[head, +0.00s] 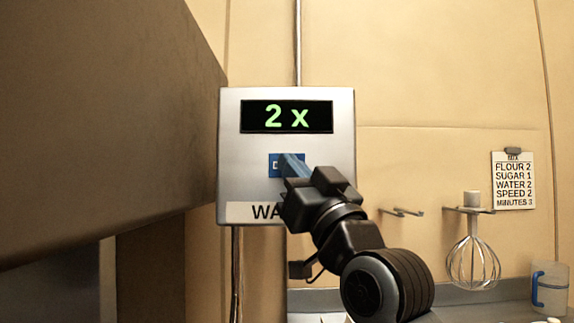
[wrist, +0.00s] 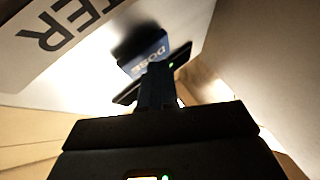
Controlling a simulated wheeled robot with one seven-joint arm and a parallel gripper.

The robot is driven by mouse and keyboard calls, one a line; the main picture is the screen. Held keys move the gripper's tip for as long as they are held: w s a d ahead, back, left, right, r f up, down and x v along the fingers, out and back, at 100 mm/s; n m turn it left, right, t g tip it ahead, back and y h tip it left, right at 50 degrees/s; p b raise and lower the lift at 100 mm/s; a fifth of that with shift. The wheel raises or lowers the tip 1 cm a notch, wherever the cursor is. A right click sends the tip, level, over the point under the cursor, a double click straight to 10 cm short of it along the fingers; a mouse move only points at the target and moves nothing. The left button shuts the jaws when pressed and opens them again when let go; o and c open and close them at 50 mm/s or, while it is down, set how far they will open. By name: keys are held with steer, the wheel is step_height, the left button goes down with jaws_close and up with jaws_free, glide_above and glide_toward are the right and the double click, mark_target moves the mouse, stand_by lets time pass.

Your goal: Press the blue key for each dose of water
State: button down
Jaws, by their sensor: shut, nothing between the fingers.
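The water dispenser box (head: 232,178) hangs on the wall in the head view, with a label partly hidden by my arm. Its display (head: 287,117) reads "2 x" in green. The blue key (head: 275,166) sits below the display, its right part hidden by my gripper (head: 291,166). In the wrist view the blue key (wrist: 147,56) shows the word "DOSE", just beyond the shut fingertips of my gripper (wrist: 156,72). The fingers are at the key; I cannot tell whether they touch it.
A recipe card (head: 514,181) on the right lists flour 2, sugar 1, water 2, speed 2, minutes 3. A whisk (head: 473,262) hangs from a hook, and a measuring jug (head: 549,288) stands on the counter. A large brown body (head: 100,110) fills the left.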

steer(key=shift+s, duration=0.65)
steer(key=shift+s+a+p, duration=0.15)
steer(key=shift+s+p, duration=0.3)
steer(key=shift+s, duration=0.8)
steer(key=shift+s+a+p, duration=0.1)
steer(key=shift+s+p, duration=0.3)
steer(key=shift+s, duration=0.85)
steer(key=shift+f, duration=0.1)
stand_by(0.7)
steer(key=s+d+f+m+g+h, duration=0.1)
steer(key=s+d+f+m+h, duration=0.2)
steer(key=f, duration=0.7)
steer(key=s+d+f+g+h, duration=0.1)
steer(key=s+d+f+h, duration=0.2)
steer(key=f, duration=0.7)
steer(key=s+d+f+m+h, duration=0.15)
steer(key=s+d+f, duration=0.3)
steer(key=f, duration=0.55)
steer(key=s+d+f+g+h, duration=0.1)
steer(key=s+f, duration=0.3)
steer(key=s, duration=0.6)
steer(key=s+d+f+g+h, duration=0.1)
steer(key=s+d+f+g, duration=0.2)
steer(key=s, duration=0.7)
steer(key=s+d+f+g+h, duration=0.1)
steer(key=s+f, duration=0.4)
steer(key=s, duration=0.6)
steer(key=shift+d+m+g, duration=0.4)
steer(key=shift+d+m, duration=0.05)
steer(key=shift+d, duration=0.15)
